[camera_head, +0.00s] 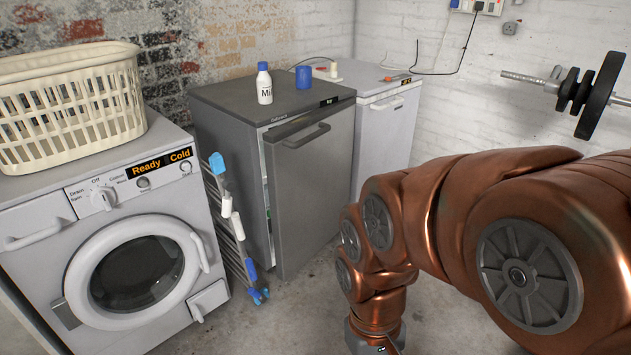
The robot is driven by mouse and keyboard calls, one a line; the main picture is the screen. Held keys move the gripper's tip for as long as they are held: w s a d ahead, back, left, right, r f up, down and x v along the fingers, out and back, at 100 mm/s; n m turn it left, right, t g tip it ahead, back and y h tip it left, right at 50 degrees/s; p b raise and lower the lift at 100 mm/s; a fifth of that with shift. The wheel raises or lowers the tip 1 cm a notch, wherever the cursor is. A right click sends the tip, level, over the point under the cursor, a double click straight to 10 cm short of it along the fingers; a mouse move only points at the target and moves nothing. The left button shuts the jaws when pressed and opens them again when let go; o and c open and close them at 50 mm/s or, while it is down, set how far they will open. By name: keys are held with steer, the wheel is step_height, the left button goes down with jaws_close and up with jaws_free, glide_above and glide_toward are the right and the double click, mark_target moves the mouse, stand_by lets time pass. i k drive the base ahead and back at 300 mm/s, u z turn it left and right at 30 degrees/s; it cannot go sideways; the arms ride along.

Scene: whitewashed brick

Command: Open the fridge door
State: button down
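The dark grey fridge (225,110) stands in the middle, between the washing machine and a white appliance. Its door (313,195) looks slightly ajar: a narrow gap along the left edge shows a light interior with some green in it. The door's bar handle (307,136) is near the top and nothing touches it. My copper-coloured arm reaches in from the right and bends down to the bottom edge, in front of and to the right of the fridge. My gripper's fingers are out of the picture below.
A milk bottle (264,84) and a blue mug (303,77) stand on the fridge. A rack with blue and white pieces (232,225) leans beside its left side. The washing machine (140,230) bears a laundry basket (70,105). Floor (300,310) before the fridge is clear.

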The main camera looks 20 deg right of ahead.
mark_target(309, 156)
steer(key=u, duration=0.6)
steer(key=i, duration=1.1)
steer(key=u, duration=0.15)
